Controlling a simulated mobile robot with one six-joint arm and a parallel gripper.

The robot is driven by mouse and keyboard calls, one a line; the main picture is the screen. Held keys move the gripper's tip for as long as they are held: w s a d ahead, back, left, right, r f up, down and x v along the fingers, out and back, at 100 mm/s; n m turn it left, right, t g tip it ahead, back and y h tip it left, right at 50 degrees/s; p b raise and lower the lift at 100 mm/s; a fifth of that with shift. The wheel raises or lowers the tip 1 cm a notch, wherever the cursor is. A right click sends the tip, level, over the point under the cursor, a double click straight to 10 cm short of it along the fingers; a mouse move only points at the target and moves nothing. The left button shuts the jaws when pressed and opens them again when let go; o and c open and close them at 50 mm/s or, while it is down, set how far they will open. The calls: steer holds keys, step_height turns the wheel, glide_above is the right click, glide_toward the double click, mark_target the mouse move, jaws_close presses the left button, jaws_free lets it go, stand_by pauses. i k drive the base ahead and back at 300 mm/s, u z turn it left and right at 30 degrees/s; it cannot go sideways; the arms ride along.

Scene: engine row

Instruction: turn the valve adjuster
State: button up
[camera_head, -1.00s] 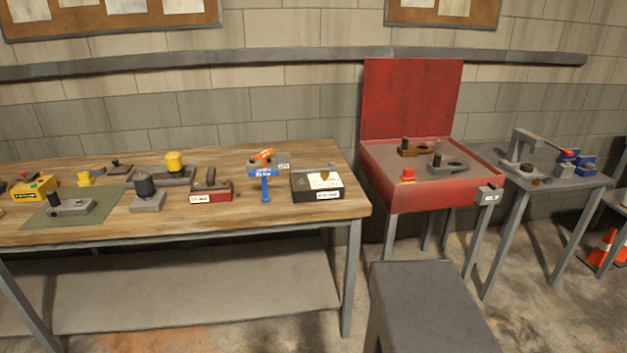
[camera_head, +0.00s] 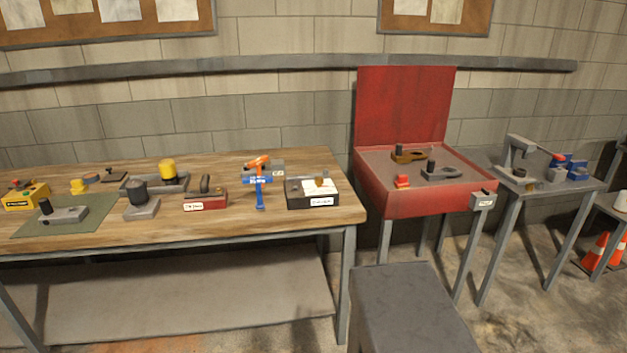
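Several small fixtures stand on a wooden bench, and their labels are too small to read, so I cannot tell for sure which is the valve adjuster. A black box (camera_head: 311,194) with a white top and a small brass-coloured piece on it stands near the bench's right end. Left of it stands a blue and orange fixture (camera_head: 258,181). A red and grey labelled block (camera_head: 205,200) is further left, beside a grey block with a dark round knob (camera_head: 140,203). My gripper is not in view.
The wooden bench (camera_head: 105,233) fills the left. A red open-lidded cabinet (camera_head: 415,203) with small parts stands right of it, then a grey table (camera_head: 560,187). A grey block-like top (camera_head: 410,310) is in the front foreground. Orange cones (camera_head: 597,250) stand far right.

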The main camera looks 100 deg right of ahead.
mark_target(319, 179)
steer(key=u, duration=0.05)
steer(key=k, duration=2.5)
steer(key=z, duration=1.5)
steer(key=i, duration=0.35)
steer(key=u, duration=0.5)
